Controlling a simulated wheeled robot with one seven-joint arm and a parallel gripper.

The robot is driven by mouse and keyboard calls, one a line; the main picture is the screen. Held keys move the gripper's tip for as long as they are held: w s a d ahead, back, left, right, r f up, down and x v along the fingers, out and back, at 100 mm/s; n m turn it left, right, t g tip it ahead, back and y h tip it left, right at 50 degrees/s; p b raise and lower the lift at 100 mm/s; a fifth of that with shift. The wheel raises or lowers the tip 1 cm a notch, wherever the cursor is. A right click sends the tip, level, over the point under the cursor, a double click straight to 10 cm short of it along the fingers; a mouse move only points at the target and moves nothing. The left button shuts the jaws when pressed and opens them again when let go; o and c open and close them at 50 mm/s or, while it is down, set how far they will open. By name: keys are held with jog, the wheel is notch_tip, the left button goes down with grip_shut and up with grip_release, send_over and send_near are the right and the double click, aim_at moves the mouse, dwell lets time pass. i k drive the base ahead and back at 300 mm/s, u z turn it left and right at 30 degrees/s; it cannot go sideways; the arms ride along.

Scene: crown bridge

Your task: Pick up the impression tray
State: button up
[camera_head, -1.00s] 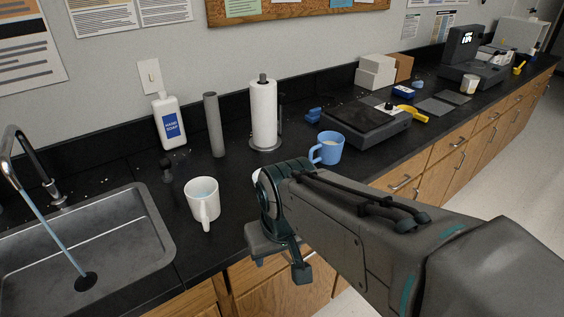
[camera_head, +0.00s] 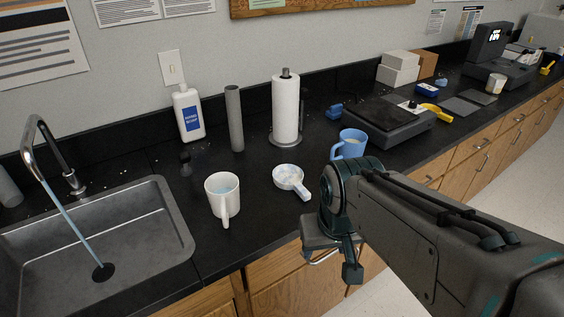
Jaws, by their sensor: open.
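A white, round, shallow piece with a short handle and pale, lumpy contents (camera_head: 289,177) lies on the black counter; it looks like the impression tray. Its handle points toward the lower right. My gripper (camera_head: 334,256) is at the counter's front edge, to the right of and nearer than this piece, and apart from it. The jaws are open, point downward and hold nothing that I can see. My arm comes in from the lower right.
A white mug (camera_head: 223,197) stands left of the white piece, and a blue mug (camera_head: 350,145) right of it. A paper towel roll (camera_head: 286,108), a grey cylinder (camera_head: 234,118) and a soap bottle (camera_head: 188,115) stand behind. A sink (camera_head: 150,240) is at left.

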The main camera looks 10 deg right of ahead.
aim_at(287, 176)
jog(key=u, duration=0.55)
jog(key=k, duration=1.3)
jog(key=z, duration=0.05)
jog(key=i, duration=0.6)
jog(key=z, duration=0.45)
jog(key=i, duration=1.1)
jog(key=u, duration=0.65)
